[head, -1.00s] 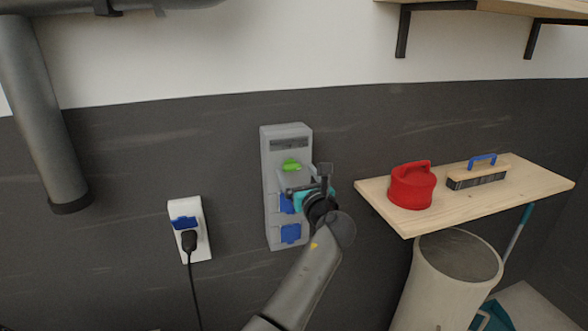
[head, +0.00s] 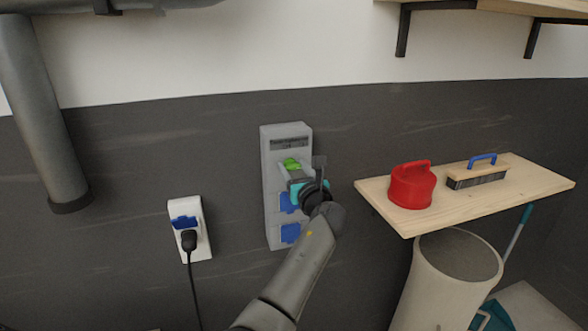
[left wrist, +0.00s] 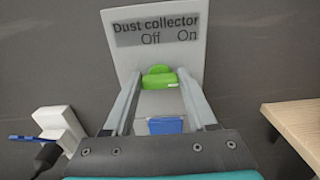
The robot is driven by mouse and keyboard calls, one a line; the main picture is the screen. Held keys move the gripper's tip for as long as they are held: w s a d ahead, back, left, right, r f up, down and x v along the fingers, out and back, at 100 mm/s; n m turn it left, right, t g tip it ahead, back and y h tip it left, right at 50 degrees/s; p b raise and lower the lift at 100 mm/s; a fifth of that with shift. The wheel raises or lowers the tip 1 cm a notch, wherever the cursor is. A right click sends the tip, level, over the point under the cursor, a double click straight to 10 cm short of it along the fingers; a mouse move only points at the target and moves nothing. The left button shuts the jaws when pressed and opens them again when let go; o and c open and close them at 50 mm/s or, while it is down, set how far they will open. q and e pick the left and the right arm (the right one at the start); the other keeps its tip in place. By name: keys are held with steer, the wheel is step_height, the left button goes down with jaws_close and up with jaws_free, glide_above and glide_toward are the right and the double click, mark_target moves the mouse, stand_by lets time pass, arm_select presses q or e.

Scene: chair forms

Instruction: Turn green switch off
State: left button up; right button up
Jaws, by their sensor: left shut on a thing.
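The green switch (head: 291,162) is on the upper part of the grey wall box (head: 270,200). In the left wrist view the green switch (left wrist: 158,80) shows below the label "Dust collector Off On" (left wrist: 156,31). My left gripper (head: 290,169) reaches in from the lower right, its fingers at the two sides of the switch and shut on it. I cannot tell for sure which way the switch is set. My right gripper is not in view.
Blue-covered sockets (head: 290,233) sit lower on the box. A white socket (head: 202,240) with a black plug and cable is to its left. A wooden shelf (head: 530,190) with a red lidded thing (head: 411,188) and a brush (head: 478,180) is to the right.

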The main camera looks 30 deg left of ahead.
arm_select(q)
steer(key=c, duration=0.7)
steer(key=shift+n, duration=0.3)
steer(key=n+b, duration=0.1)
steer(key=n, duration=0.2)
steer(key=shift+a+f+n, duration=0.1)
steer(key=shift+f+n, duration=0.05)
steer(key=shift+n, duration=0.25)
steer(key=n+b, duration=0.2)
steer(key=n, duration=0.2)
steer(key=shift+s+f+n, duration=0.1)
steer(key=shift+n, duration=0.2)
steer(key=n+b, duration=0.3)
steer(key=n, duration=0.2)
steer(key=shift+f, duration=0.15)
steer(key=shift+n+b, duration=1.35)
steer(key=shift+n, duration=0.55)
